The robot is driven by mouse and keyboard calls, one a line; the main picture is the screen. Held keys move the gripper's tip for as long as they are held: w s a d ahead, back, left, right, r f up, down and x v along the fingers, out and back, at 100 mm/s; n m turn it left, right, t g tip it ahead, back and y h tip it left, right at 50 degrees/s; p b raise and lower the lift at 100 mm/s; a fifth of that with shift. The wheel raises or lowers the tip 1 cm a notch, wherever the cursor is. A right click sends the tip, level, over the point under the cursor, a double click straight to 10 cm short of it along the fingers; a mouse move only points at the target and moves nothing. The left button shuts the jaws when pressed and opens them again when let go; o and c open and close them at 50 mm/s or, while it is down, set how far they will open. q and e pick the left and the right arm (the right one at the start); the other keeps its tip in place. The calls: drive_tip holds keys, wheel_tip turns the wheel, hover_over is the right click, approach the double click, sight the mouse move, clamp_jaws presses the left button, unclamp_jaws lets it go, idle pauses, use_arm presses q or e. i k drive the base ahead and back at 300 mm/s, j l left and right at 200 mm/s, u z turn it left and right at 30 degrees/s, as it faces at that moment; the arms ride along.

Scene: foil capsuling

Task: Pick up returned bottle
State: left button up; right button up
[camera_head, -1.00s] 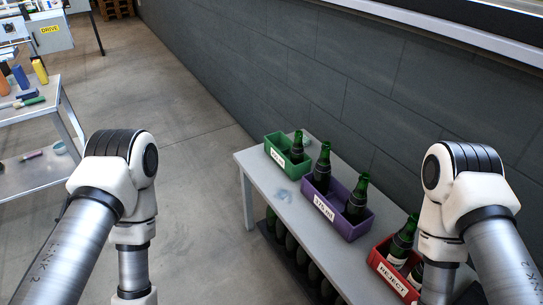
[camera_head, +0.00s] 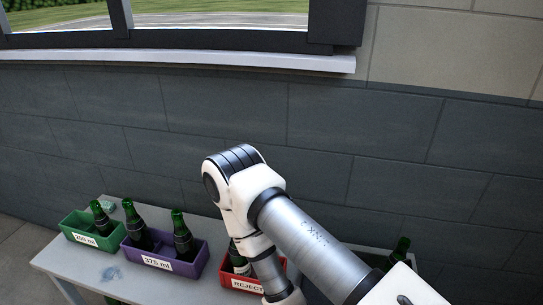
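Dark green bottles stand in bins on a grey table (camera_head: 95,270) along the wall; which is the returned one I cannot tell. One bottle (camera_head: 102,219) is in the green bin (camera_head: 75,235), and two bottles (camera_head: 136,226) (camera_head: 182,236) are in the purple bin labelled 375 ml (camera_head: 188,268). A bottle (camera_head: 238,262) in the red REJECT bin (camera_head: 226,277) is partly hidden by my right arm. Another bottle (camera_head: 400,249) shows at the right behind the arm. My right arm crosses the middle; its gripper is hidden or out of frame. My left gripper is out of view.
A dark block wall (camera_head: 400,180) rises directly behind the table. A window sill (camera_head: 180,60) runs along its top at the left. Bare floor (camera_head: 25,245) shows at the lower left. My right arm covers much of the table's right half.

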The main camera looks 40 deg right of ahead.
sight(399, 255)
drive_tip(key=z, duration=2.35)
